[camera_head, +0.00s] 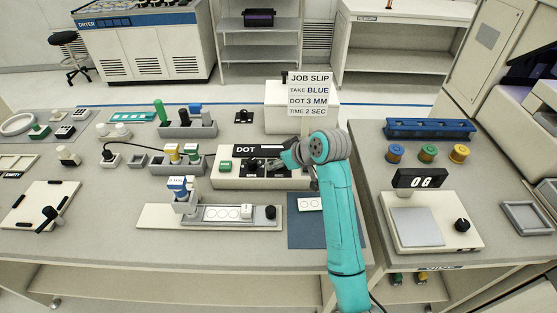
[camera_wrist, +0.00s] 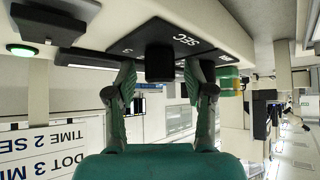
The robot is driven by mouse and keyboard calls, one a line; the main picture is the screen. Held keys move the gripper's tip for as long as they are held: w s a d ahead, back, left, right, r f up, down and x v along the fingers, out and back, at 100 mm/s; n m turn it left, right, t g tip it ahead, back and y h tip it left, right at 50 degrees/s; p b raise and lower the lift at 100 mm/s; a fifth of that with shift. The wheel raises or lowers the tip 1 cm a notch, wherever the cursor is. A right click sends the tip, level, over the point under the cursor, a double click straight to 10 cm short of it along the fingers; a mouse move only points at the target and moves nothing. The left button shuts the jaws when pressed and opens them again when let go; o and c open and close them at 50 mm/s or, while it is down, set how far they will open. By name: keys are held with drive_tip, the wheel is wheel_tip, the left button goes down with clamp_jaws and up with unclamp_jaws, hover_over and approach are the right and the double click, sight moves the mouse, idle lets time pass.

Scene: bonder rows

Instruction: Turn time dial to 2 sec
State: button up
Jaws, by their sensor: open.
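The controller box (camera_head: 232,182) has a dark DOT display and black dials on its panel. In the wrist view, seen upside down, the time dial (camera_wrist: 160,65) is a black knob beside the SEC label (camera_wrist: 187,40). My gripper (camera_wrist: 160,75) is open, with one finger on each side of this dial and a visible gap to it on both sides. In the head view my gripper (camera_head: 286,161) is at the box's right part and partly hides the dial there. The dial's exact setting cannot be read. The job slip (camera_head: 308,93) reads TIME 2 SEC.
A green button (camera_head: 225,165) and another black dial (camera_head: 252,164) are on the box's left part. The dispensing station (camera_head: 155,215) stands in front, beside a blue mat (camera_head: 305,232). Holders with bottles (camera_head: 188,130) stand to the left. A display unit (camera_head: 418,178) is at the right.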

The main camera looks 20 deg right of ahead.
clamp_jaws()
drive_tip(key=shift+a+m, duration=0.1)
drive_tip(key=shift+m, duration=0.3)
drive_tip(key=m+t+h, duration=0.1)
drive_tip(key=m+h, duration=0.2)
drive_tip(key=shift+m, duration=0.4)
drive_tip(key=m+h, duration=0.4)
drive_tip(key=m, duration=0.1)
drive_tip(key=shift+g, duration=0.3)
drive_tip(key=shift+h, duration=0.3)
